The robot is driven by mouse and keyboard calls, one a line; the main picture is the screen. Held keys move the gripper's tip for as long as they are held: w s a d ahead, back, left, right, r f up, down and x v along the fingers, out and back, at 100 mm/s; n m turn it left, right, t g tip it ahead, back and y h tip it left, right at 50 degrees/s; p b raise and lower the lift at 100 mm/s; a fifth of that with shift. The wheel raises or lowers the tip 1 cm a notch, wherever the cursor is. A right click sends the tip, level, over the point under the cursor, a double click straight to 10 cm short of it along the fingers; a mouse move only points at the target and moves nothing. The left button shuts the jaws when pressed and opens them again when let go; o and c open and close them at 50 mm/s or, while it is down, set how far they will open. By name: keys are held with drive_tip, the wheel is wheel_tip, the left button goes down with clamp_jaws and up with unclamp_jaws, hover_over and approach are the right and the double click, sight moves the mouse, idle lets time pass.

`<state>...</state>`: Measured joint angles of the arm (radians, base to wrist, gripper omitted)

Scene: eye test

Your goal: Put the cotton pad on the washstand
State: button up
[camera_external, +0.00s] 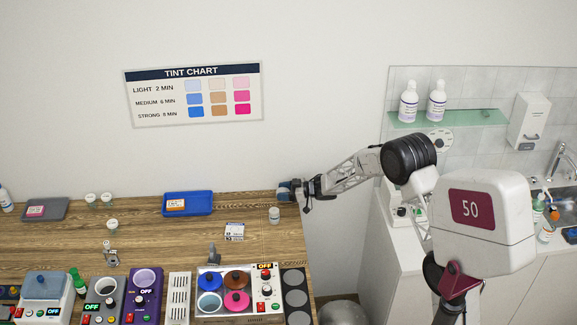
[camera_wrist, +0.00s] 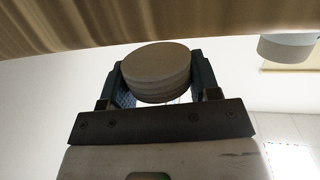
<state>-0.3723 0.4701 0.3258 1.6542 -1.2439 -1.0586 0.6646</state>
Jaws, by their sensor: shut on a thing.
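My gripper (camera_external: 291,190) is at the right end of the wooden table, near its back edge. In the wrist view my gripper (camera_wrist: 157,75) is shut on a thick, round, pale grey-brown piece with layered sides, which looks like the cotton pad (camera_wrist: 155,70). The pad is hard to make out in the external view, where the fingers are small and dark. A white counter with a tap and basin, which looks like the washstand (camera_external: 405,252), stands at the right, partly hidden behind my arm.
A small white jar (camera_external: 274,215) stands on the wooden table (camera_external: 150,240) just left of my gripper. A blue tray (camera_external: 200,208) lies further left. Several devices line the table's front. Bottles (camera_external: 547,228) stand near the tap. A glass shelf (camera_external: 470,119) holds two bottles.

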drive_tip(key=shift+w+a, duration=0.2)
drive_tip(key=shift+w, duration=0.2)
drive_tip(key=shift+w+a+f, duration=0.1)
drive_tip(key=shift+w+f, duration=0.05)
drive_tip(key=shift+f, duration=1.45)
drive_tip(key=shift+f, duration=0.2)
drive_tip(key=o, duration=1)
drive_tip(key=shift+c, duration=0.2)
drive_tip(key=v, duration=0.7)
drive_tip(key=shift+s+d, duration=0.25)
drive_tip(key=shift+d, duration=0.1)
drive_tip(key=shift+d+r, duration=0.1)
drive_tip(key=shift+r, duration=0.1)
